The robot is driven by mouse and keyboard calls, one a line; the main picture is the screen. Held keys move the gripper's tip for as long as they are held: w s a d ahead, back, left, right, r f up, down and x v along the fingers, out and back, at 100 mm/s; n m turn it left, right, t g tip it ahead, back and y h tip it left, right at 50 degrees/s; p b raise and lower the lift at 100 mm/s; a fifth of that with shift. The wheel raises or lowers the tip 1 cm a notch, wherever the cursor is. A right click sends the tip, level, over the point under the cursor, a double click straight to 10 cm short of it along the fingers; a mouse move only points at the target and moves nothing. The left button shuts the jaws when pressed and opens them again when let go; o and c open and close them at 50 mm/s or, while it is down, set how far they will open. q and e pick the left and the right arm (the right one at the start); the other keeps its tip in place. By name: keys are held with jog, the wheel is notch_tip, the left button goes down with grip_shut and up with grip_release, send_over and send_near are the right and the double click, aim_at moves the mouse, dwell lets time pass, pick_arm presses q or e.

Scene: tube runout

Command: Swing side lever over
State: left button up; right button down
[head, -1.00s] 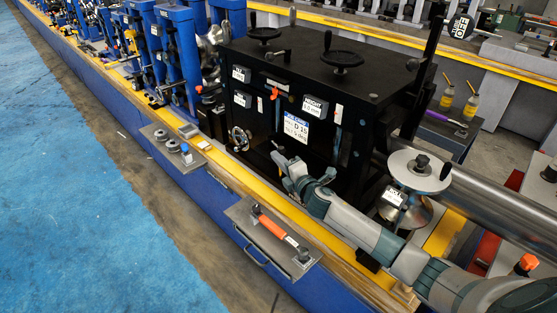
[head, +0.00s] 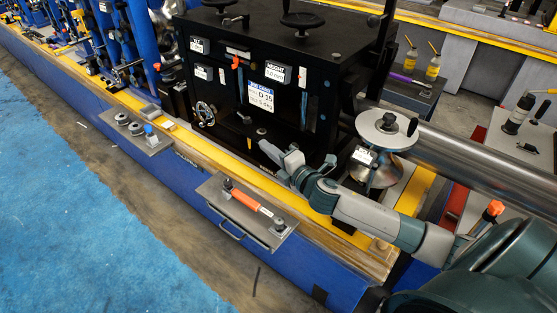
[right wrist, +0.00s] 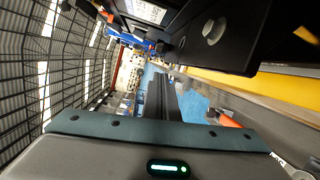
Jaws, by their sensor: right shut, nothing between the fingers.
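The black cabinet (head: 345,72) stands on the bench in the head view, with a labelled front. Slim levers show on that front: one by an orange knob (head: 236,62), and a blue-grey one (head: 305,105) farther right. I cannot tell which is the side lever. My right gripper (head: 268,150) is low in front of the cabinet, shut and empty, apart from these levers. In the right wrist view its dark fingers (right wrist: 162,98) lie together, with a black part of the machine above them. My left gripper is not in view.
A white disc (head: 372,130) with a black knob stands beside my right forearm. A shelf with an orange-handled tool (head: 245,200) juts from the bench front. A handwheel (head: 205,113) sits on the cabinet's left. The blue floor (head: 80,220) at left is clear.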

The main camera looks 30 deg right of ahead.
jog(key=shift+s+d+r+b, duration=0.1)
jog(key=shift+s+b, duration=0.15)
jog(key=shift+s, duration=1.05)
jog(key=shift+s+d+r+b, duration=0.1)
jog(key=shift+s+b, duration=0.15)
jog(key=shift+s, duration=1)
jog(key=s+a+f+m+g+h, duration=0.1)
jog(key=s+a+f+m+g, duration=0.35)
jog(key=s+f+m, duration=0.6)
jog(key=s+a+f+m+g+h, duration=0.25)
jog(key=s+f+m+g, duration=0.45)
jog(key=s, duration=0.7)
jog(key=s+a+f+m+g+y, duration=0.25)
jog(key=s+a, duration=0.35)
jog(key=s, duration=0.5)
notch_tip(320, 180, down, 30)
jog(key=n+g, duration=0.1)
jog(key=s+d+f, duration=0.2)
jog(key=s+f, duration=0.6)
jog(key=s, duration=0.1)
jog(key=s+d+f+g, duration=0.1)
jog(key=s+f, duration=0.7)
jog(key=s, duration=0.1)
jog(key=shift+s+d+f, duration=0.2)
jog(key=shift+d+f, duration=0.15)
jog(key=shift+d, duration=0.05)
